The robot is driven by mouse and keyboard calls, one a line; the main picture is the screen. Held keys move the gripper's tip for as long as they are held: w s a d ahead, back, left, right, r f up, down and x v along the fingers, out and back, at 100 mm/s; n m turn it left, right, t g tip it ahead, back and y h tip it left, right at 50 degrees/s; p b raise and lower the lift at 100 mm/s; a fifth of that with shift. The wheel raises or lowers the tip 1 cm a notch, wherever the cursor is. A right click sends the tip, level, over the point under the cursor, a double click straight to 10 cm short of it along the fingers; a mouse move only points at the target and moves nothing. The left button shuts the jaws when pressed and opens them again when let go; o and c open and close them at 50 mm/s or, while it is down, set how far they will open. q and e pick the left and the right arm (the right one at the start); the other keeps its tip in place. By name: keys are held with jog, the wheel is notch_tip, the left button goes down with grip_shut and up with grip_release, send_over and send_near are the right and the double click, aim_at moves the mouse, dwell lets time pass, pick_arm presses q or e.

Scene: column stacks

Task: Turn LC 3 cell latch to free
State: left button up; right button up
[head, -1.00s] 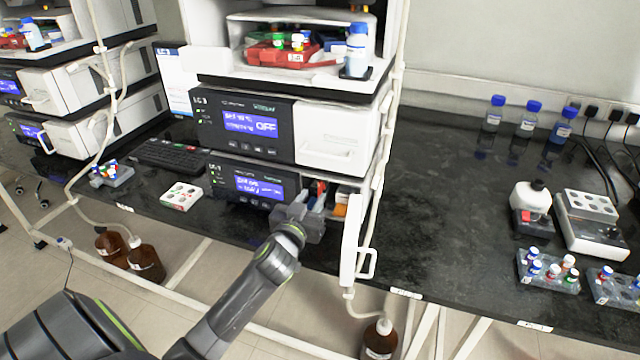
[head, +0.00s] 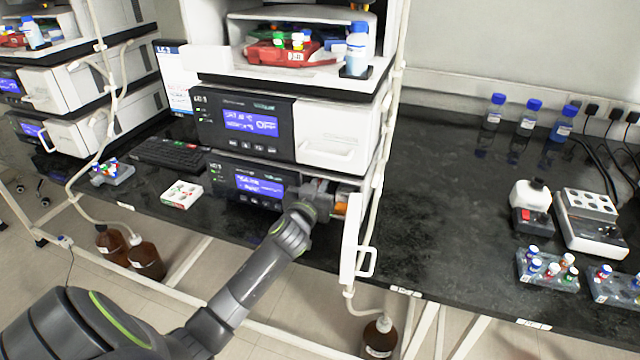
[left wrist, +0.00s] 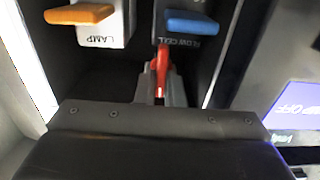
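The LC 3 stack's lowest module (head: 246,184) has its white door (head: 354,232) swung open at the right. My left gripper (head: 326,190) reaches into the opened bay. In the left wrist view, a red latch lever (left wrist: 162,58) stands between the narrow fingertips of my left gripper (left wrist: 160,92), which look closed on it. Above it in that view are an orange lever (left wrist: 80,14) on a block marked LAMP and a blue lever (left wrist: 200,21) on a block marked FLOW CELL, both upside down. The latch's base is hidden by the fingers. My right gripper is not in view.
The open door and its handle stand just right of my arm. The bay's side walls are close around the gripper. A keyboard (head: 170,154) and a small white box (head: 181,194) lie to the left. The black bench (head: 435,200) right of the stack has free room.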

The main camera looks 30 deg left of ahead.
pick_arm(q)
grip_shut()
jog(key=shift+m, duration=0.3)
jog(key=m+p, duration=0.1)
jog(key=m, duration=0.1)
jog(key=shift+d+m, duration=0.15)
jog(key=shift+m, duration=0.15)
jog(key=m, duration=0.2)
jog(key=m+p, duration=0.1)
jog(key=m, duration=0.1)
jog(key=shift+w+d+f+m, duration=0.1)
jog(key=shift+d+m, duration=0.1)
jog(key=shift+m, duration=0.1)
jog(key=m, duration=0.2)
jog(key=m+p, duration=0.1)
jog(key=m, duration=0.1)
jog(key=shift+d+f, duration=0.15)
jog(key=shift+f, duration=0.05)
jog(key=shift+f+m+p, duration=0.15)
jog(key=shift+m+p, duration=0.15)
jog(key=shift+m, duration=0.8)
jog(key=shift+f+m+p, duration=0.1)
jog(key=shift+m+p, duration=0.15)
jog(key=shift+m, duration=0.85)
jog(key=shift+d, duration=0.1)
